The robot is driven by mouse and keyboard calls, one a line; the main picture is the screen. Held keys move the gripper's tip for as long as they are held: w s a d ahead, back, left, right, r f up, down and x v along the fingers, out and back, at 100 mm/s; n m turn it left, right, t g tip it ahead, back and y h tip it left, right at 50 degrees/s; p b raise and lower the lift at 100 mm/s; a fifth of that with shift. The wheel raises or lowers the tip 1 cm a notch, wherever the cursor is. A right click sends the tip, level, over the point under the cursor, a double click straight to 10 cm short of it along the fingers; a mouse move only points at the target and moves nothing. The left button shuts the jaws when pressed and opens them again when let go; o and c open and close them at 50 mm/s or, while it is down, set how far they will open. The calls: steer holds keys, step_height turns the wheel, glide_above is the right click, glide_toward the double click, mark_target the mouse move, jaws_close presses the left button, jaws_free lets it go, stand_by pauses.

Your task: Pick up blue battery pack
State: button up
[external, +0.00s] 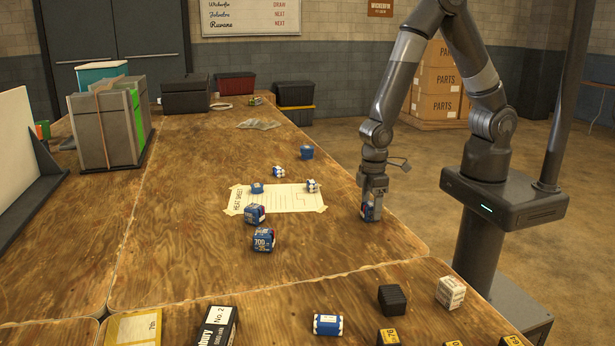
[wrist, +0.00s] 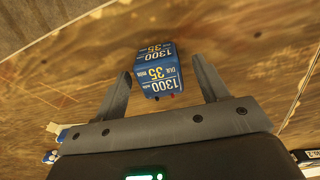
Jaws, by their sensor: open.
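A blue battery pack (wrist: 157,76) marked 1300 and 35 lies between the two fingers of my gripper (wrist: 161,66) in the wrist view, with a visible gap on each side. In the external view this blue pack (external: 366,213) is near the right edge of the wooden table, partly hidden by my gripper (external: 372,205), which points down over it. My gripper is open. Other blue packs stand to the left: a 700-marked one (external: 263,240), one on the sheet's lower edge (external: 255,214), a small one on the sheet (external: 257,187), and one farther back (external: 306,152).
A taped paper sheet (external: 270,203) lies left of my gripper. White-and-blue packs (external: 312,186) and (external: 279,172) are near it. In front are a blue-white pack (external: 328,325), a black block (external: 392,299) and a white box (external: 450,292). The table (external: 340,245) is clear around the pack.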

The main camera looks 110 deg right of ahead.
steer(key=shift+f, duration=0.7)
steer(key=c, duration=1.2)
